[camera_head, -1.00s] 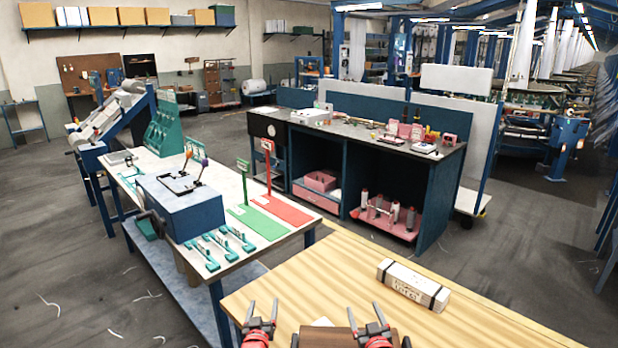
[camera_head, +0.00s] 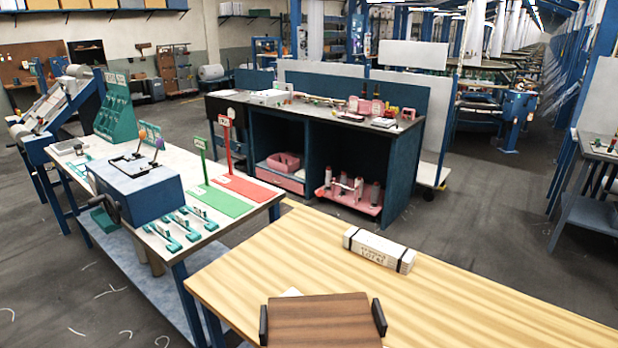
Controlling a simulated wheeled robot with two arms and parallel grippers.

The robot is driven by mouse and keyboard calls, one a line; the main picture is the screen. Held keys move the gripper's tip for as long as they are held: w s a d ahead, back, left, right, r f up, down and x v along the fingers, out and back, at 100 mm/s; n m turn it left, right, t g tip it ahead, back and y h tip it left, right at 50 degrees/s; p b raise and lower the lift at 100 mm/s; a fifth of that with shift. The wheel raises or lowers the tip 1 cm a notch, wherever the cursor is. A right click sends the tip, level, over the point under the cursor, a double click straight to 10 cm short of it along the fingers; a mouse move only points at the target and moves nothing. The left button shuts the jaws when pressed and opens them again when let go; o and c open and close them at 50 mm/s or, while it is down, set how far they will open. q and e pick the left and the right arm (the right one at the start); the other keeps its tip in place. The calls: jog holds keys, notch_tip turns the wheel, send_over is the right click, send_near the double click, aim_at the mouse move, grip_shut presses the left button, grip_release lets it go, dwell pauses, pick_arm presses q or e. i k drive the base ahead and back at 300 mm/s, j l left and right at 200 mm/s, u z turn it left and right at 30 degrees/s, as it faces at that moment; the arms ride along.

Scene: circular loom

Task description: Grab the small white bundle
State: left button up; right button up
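A small white bundle (camera_head: 379,250) lies on the light wooden table, near its far edge. It is a long bar shape with two dark bands and dark print on its near side. Nothing touches it from above. Neither of my grippers shows in the head view now.
The wooden table (camera_head: 465,293) has bare room around the bundle. A brown wooden board or tray (camera_head: 325,322) with black end handles lies at the near edge, a small white piece (camera_head: 291,292) behind it. A workbench with a blue box (camera_head: 140,188) stands at left.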

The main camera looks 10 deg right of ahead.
aim_at(400, 259)
jog(key=j+z, duration=0.1)
jog(key=z, duration=0.3)
jog(key=i+j+z, duration=0.1)
jog(key=z, duration=0.3)
